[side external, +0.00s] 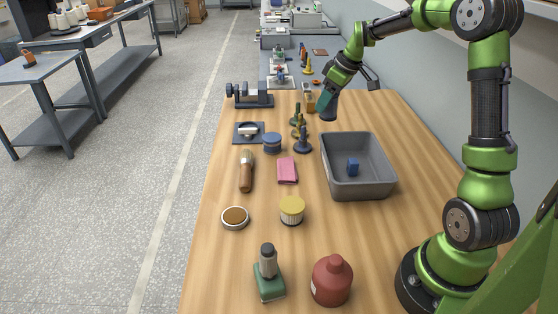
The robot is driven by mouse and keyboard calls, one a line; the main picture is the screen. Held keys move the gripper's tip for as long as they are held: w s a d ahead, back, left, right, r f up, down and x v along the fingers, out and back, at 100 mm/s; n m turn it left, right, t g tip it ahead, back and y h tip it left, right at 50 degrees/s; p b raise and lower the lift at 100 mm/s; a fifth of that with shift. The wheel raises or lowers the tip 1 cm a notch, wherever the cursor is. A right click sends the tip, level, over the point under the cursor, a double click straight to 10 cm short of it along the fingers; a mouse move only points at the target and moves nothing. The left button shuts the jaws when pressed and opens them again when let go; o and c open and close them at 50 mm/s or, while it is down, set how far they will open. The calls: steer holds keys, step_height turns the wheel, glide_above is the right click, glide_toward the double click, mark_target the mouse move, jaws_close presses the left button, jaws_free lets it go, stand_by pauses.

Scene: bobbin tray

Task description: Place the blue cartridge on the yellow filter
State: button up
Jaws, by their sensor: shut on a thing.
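The yellow filter (292,211), a short round piece with a yellow top and pale ribbed side, stands upright on the wooden table. My gripper (328,100) is over the far part of the table, beyond the grey bin. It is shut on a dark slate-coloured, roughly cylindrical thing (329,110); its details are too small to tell. Two blue pieces show elsewhere: a small blue block (353,167) inside the bin and a short blue round piece (272,143) left of the bin. I cannot tell for sure which thing is the blue cartridge.
The grey bin (380,188) stands right of centre. A pink cloth (287,170), a brown-handled brush (246,172), a round brown-topped dish (235,218), a green bottle (269,280) and a red bottle (332,281) surround the filter. Dark and brass pieces (303,145) stand near the bin's far left.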

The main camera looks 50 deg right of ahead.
steer(key=s+a+n+y, duration=0.2)
steer(key=a+n, duration=0.3)
steer(key=a, duration=1)
steer(key=n+g+y, duration=0.1)
steer(key=n+g, duration=0.2)
steer(key=n, duration=0.3)
glide_above(290, 205)
step_height(290, 205, down, 2)
step_height(290, 205, down, 8)
steer(key=shift+a+r, duration=0.1)
steer(key=shift+r, duration=0.15)
steer(key=shift+f, duration=0.25)
steer(key=shift+f, duration=0.1)
steer(key=o, duration=1.1)
steer(key=shift+o, duration=0.2)
